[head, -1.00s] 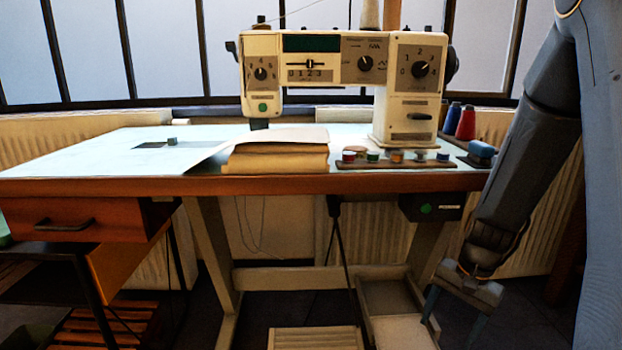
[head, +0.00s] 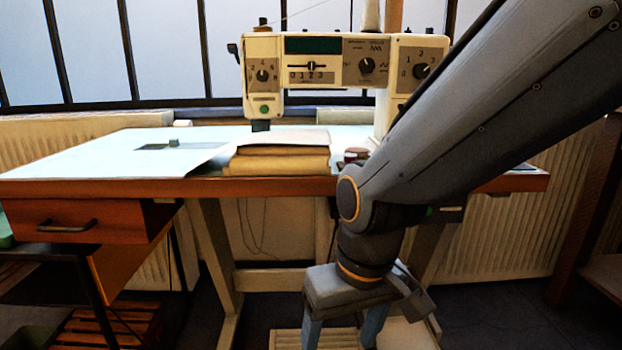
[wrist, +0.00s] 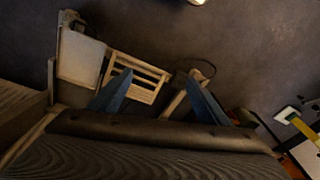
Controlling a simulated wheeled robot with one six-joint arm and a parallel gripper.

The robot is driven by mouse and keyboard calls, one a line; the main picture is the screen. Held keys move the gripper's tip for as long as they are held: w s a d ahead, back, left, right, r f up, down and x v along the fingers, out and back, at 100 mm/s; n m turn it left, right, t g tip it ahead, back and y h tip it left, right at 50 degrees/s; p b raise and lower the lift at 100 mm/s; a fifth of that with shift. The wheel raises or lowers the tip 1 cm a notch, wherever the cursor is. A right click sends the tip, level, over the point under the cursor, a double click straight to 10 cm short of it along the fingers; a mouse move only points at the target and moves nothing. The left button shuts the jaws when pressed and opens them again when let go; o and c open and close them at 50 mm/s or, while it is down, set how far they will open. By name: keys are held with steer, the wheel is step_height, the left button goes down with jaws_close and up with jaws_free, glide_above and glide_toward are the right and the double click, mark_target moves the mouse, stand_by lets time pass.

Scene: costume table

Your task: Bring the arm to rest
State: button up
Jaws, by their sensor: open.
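My gripper (head: 343,337) hangs low in front of the sewing table, pointing down, with its two blue-grey fingers apart. Nothing shows between them. In the wrist view my gripper (wrist: 160,95) is open above the floor, with a slatted wooden pedal (wrist: 138,78) below and beyond the fingers. My forearm crosses the right side of the head view. It hides part of the sewing machine (head: 320,60) and the right part of the tabletop.
The sewing table (head: 190,186) carries a stack of folded cloth (head: 278,160) and a pale sheet (head: 85,157). A drawer (head: 75,222) hangs under its left side. Radiators (head: 500,230) stand behind. Dark floor (head: 500,305) at the right is clear.

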steer(key=s+a+r+n+g, duration=0.1)
steer(key=s+a+r+n, duration=0.15)
steer(key=s+a, duration=0.45)
steer(key=d+r+m+p, duration=0.3)
steer(key=d+r+p, duration=0.8)
steer(key=p, duration=0.8)
steer(key=s+d+r+m+h+p, duration=0.1)
steer(key=d+r+m+p, duration=0.2)
steer(key=d+r+p, duration=0.8)
step_height(320, 180, up, 8)
steer(key=p, duration=0.8)
steer(key=shift+f+m, duration=0.2)
steer(key=shift+m, duration=0.15)
